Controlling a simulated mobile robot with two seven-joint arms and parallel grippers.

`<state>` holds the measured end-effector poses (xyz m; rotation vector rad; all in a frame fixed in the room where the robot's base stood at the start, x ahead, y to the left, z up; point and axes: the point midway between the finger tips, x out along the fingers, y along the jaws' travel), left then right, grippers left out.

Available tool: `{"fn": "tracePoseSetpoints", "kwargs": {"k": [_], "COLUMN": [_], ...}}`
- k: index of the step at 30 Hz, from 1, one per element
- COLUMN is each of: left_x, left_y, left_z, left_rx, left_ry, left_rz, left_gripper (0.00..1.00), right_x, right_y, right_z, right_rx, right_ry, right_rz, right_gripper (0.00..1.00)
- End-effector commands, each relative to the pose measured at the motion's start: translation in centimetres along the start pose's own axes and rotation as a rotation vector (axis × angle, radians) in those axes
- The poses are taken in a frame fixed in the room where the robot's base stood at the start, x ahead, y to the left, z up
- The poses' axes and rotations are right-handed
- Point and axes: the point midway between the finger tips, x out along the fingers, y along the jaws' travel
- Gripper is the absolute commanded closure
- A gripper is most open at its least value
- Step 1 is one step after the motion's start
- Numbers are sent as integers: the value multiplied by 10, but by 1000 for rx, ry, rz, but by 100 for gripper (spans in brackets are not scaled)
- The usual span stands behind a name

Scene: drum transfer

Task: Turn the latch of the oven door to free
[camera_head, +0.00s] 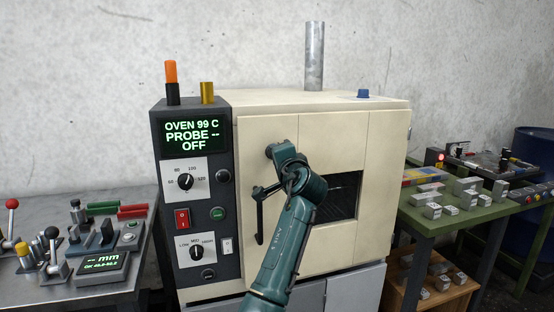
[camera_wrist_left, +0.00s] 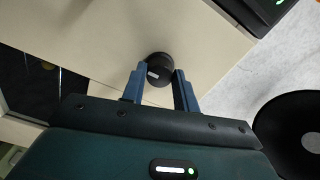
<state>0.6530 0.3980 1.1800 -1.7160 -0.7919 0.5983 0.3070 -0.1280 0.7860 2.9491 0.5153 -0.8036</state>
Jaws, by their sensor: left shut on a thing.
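The oven (camera_head: 330,105) is a cream box with a closed-looking door (camera_head: 270,130) that has a dark window. A dark lever (camera_head: 260,220) with a cross part shows at the door's left side, partly behind my left arm. In the left wrist view, my left gripper (camera_wrist_left: 159,76) has its two blue fingers on either side of a black round knob (camera_wrist_left: 159,65) in front of the cream door, and it is shut on this knob. My arm hides part of the door and latch area in the head view. My right gripper is not in view.
The oven's control panel (camera_head: 195,215) is left of the door, its display reading OVEN 99 C and OFF. A metal table (camera_head: 130,290) with instruments stands at the left. A green table (camera_head: 430,222) with metal blocks stands at the right.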

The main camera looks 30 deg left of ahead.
Motion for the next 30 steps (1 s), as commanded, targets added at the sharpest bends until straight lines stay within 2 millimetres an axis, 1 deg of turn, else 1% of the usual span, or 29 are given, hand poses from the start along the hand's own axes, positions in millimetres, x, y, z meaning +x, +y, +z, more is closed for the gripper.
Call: {"fn": "tracePoseSetpoints", "kwargs": {"k": [9,10,17,25,28,30], "left_x": [0,0,0,-1,-9,-20], "left_y": [0,0,0,0,1,2], "left_z": [0,0,0,0,0,-1], "left_rx": [-5,-5,-3,-2,-1,-2], "left_ry": [0,0,0,1,2,3], "left_rz": [1,2,1,0,0,1], "left_gripper": [93,68,49,48,48,48], "right_x": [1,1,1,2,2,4], "right_y": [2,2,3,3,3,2], "right_z": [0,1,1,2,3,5], "right_rx": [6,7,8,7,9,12], "right_ry": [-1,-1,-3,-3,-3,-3], "right_rz": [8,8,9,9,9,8], "right_gripper": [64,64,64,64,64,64]}}
